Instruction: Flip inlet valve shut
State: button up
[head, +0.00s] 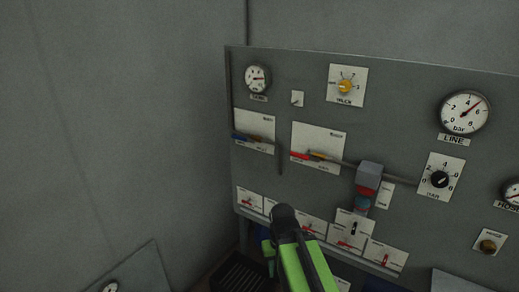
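The grey panel (400,95) carries two white plates with lever handles. The left plate has a blue handle (240,136) with a yellowish part beside it. The middle plate has a red handle (300,156), also with a yellowish part beside it. Both handles lie roughly sideways. The plate labels are too small to read, so I cannot tell which is the inlet valve. My green arm rises from the bottom edge to a dark end (285,216), below and apart from both handles in the picture. Its fingers cannot be made out.
A grey, red and teal unit (368,182) sits on a pipe right of the middle plate. Gauges, a yellow knob (345,87), a black knob (439,179) and a row of small red-switch plates (385,256) fill the panel. A bare wall (120,120) stands left.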

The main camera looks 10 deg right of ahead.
aim_at(242, 138)
jog(key=u, duration=0.2)
jog(key=i, duration=0.9)
jog(key=z, duration=1.1)
jog(key=k, duration=0.1)
jog(key=u, duration=2.95)
jog(key=k, duration=1.35)
jog(key=z, duration=0.35)
jog(key=i, duration=1)
